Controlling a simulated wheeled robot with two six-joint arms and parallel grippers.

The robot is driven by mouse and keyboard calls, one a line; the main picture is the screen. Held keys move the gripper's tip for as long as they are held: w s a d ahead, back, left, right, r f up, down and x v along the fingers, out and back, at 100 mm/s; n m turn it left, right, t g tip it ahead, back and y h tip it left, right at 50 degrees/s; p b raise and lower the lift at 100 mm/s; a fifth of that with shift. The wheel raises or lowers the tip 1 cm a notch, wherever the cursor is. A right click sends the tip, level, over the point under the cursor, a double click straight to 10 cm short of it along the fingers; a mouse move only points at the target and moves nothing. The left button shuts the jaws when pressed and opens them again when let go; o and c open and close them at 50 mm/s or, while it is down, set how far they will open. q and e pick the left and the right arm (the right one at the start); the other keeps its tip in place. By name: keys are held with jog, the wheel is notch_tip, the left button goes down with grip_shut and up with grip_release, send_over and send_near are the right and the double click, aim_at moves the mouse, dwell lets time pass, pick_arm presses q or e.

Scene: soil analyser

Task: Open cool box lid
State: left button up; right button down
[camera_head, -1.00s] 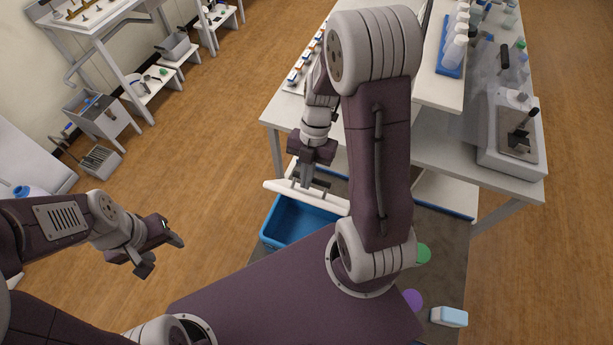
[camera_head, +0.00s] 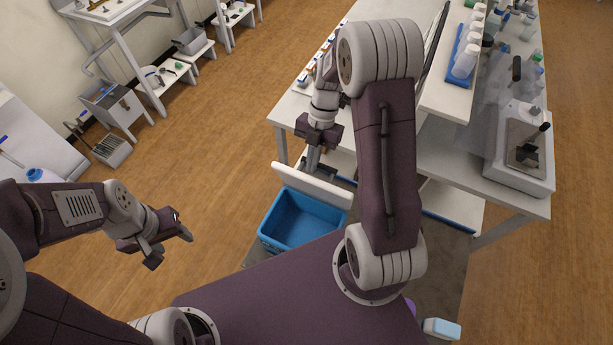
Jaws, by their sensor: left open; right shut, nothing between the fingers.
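The cool box (camera_head: 292,222) is an open-topped blue box on the floor, in front of the white bench and just beyond my base. Its white lid (camera_head: 308,186) stands raised along the box's far edge, tilted back, and the blue interior shows. My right gripper (camera_head: 316,163) is shut and empty, pointing down at the lid's upper edge; I cannot tell whether it touches the lid. My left gripper (camera_head: 172,242) is open and empty, over the floor to the left of the box and apart from it.
The white bench (camera_head: 448,146) stands behind and to the right of the box, carrying a blue rack of bottles (camera_head: 466,60) and a grey-white instrument (camera_head: 518,150). A light-blue container (camera_head: 441,328) is at lower right.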

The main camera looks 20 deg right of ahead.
jog(key=v, duration=0.4)
jog(key=shift+s+b, duration=0.35)
pick_arm(q)
jog(key=shift+s+a+f, duration=0.1)
jog(key=shift+s+f, duration=0.3)
jog(key=shift+f, duration=0.05)
pick_arm(e)
jog(key=v, duration=0.5)
jog(key=shift+w+a, duration=0.2)
jog(key=shift+w, duration=0.25)
jog(key=shift+s+d, duration=0.1)
